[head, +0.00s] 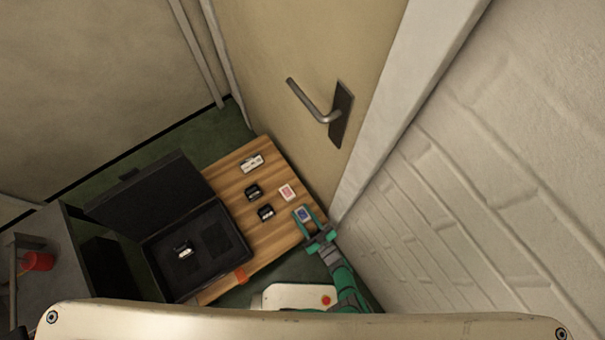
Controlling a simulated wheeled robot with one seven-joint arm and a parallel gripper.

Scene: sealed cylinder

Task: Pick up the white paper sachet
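Several small items lie on a wooden board. A small white packet with a red print (287,192) lies near the board's right side; it may be the white paper sachet, but its material is too small to tell. A small white-edged item with a blue face (304,214) lies just nearer to me, at the board's right corner. My green gripper (304,210) is open, with its two fingers on either side of the blue-faced item. I cannot tell whether they touch it or are above it. The red-printed packet is just beyond the fingertips.
A white item with dark marks (251,163) and two small black items (253,192) (265,212) lie on the wooden board (228,172). An open black case (215,243) stands at left. A door with a handle (318,104) and a white brick wall (500,170) border the right.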

